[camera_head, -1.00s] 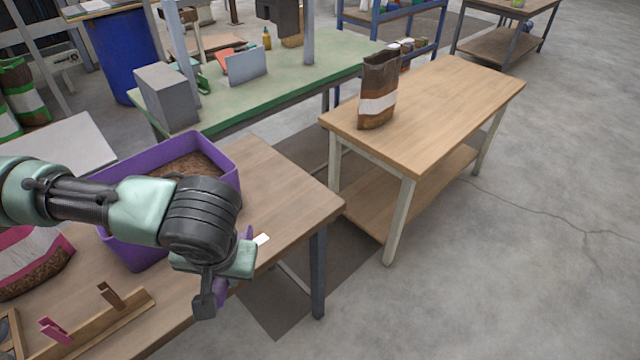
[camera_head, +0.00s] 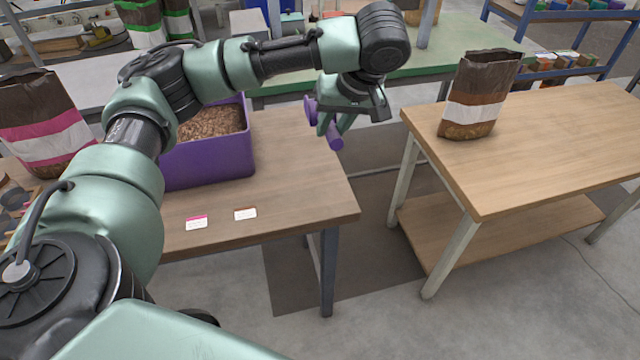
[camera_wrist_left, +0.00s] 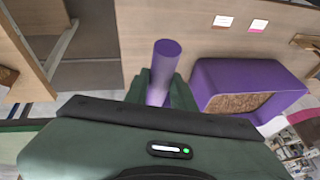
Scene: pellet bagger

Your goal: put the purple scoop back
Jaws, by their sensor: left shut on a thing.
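My left gripper (camera_head: 333,124) is shut on the purple scoop (camera_head: 336,142), held above the right end of the near wooden table. The fingers hide part of the scoop, and its purple end shows beyond them. In the left wrist view the purple scoop (camera_wrist_left: 165,58) sticks out from between the fingers of the left gripper (camera_wrist_left: 165,88). The purple bin (camera_head: 210,163), holding brown pellets, stands on the table left of the gripper, apart from the scoop. My right gripper is not in view.
Two small label cards (camera_head: 196,223) lie at the table's front. A pink-banded bag (camera_head: 45,130) stands left. A brown bag (camera_head: 478,95) stands on the separate wooden table (camera_head: 540,140) at right. A floor gap separates the tables. Part of a wooden piece (camera_wrist_left: 306,41) shows in the wrist view.

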